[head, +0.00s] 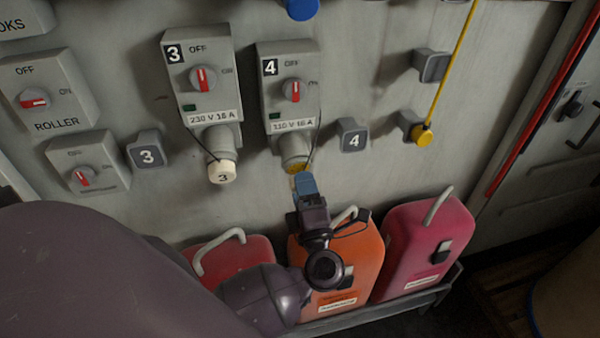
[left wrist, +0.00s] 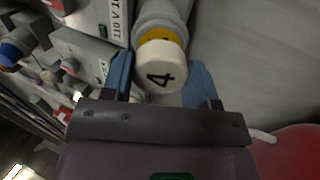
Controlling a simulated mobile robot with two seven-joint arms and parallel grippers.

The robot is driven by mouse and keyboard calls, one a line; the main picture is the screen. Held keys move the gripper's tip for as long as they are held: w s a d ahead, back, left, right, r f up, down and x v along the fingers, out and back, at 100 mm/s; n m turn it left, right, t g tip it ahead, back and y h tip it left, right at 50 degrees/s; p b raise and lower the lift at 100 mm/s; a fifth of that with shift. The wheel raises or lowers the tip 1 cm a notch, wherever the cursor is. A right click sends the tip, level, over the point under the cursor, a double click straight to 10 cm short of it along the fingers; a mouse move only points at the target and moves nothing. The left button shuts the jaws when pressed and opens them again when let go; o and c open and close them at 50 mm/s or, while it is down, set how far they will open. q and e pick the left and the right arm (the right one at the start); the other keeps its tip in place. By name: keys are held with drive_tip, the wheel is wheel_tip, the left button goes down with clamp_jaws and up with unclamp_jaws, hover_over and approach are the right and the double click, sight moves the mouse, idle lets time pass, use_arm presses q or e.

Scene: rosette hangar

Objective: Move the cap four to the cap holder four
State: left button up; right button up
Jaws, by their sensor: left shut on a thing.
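Cap four (left wrist: 162,66) is a cream cap marked 4, seen between the blue fingers of my left gripper (left wrist: 164,82) in the left wrist view. My left gripper (head: 304,182) is shut on it, just below the socket of box four (head: 292,148) in the head view. The cap is mostly hidden by the fingers there. A yellow part shows between socket and cap; I cannot tell whether they touch. A thin cord hangs from box four towards the cap. Cap holder four (head: 353,138) is a grey wall block marked 4, right of the socket, with nothing on it.
Box three (head: 203,78) has its capped socket, cap three (head: 222,172), to the left. Holder three (head: 147,150) is left of that. Red, orange and pink canisters (head: 425,245) stand below my gripper.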

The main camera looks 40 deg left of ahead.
use_arm(q)
drive_tip(key=shift+b+v, duration=0.3)
drive_tip(key=shift+v, duration=1.65)
